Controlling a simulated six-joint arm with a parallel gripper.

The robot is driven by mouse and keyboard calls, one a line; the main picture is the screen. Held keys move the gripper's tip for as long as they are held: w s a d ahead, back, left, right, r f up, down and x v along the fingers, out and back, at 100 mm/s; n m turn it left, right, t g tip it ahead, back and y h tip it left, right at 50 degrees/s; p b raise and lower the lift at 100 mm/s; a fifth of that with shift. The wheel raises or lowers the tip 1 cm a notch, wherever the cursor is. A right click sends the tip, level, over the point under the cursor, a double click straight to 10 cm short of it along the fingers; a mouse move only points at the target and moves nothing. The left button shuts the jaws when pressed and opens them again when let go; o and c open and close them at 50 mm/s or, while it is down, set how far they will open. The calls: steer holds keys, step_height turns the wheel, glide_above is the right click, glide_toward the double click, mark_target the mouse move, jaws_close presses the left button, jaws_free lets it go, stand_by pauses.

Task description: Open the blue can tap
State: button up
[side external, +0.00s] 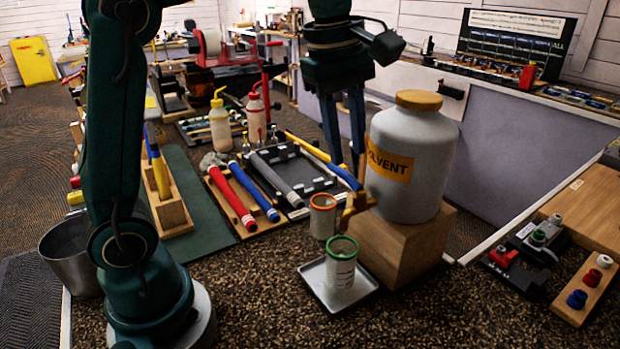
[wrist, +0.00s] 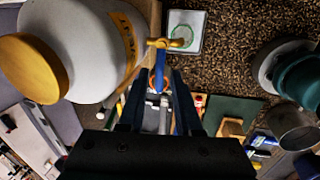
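A white can labelled SOLVENT (side external: 413,155) with a yellow lid stands on a wooden block (side external: 405,240). Its brass-coloured tap (side external: 356,206) sticks out low on the left side, and also shows in the wrist view (wrist: 160,43). A blue tap lever (side external: 345,177) extends from it; in the wrist view the lever (wrist: 160,80) lies between my fingers in the picture. My gripper (side external: 347,163) is open, pointing down just above the lever. Contact cannot be told. A green-rimmed cup (side external: 341,265) stands on a metal tray (side external: 313,278) below the tap.
An orange-rimmed cup (side external: 322,218) is close to the tap's left. Red (side external: 230,198) and blue (side external: 255,190) grips lie on a board behind. Squeeze bottles (side external: 220,122) stand farther back. The speckled counter in front of the tray is clear.

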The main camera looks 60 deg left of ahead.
mark_target(346, 174)
steer(key=shift+w+f, duration=0.25)
steer(key=shift+f, duration=1)
steer(key=shift+w+f, duration=0.2)
steer(key=shift+f, duration=1)
jaws_close()
steer(key=n, duration=0.2)
steer(key=s+n+y, duration=0.1)
steer(key=n, duration=0.1)
steer(key=d+n, duration=0.1)
steer(key=n, duration=0.2)
steer(key=shift+s, duration=0.15)
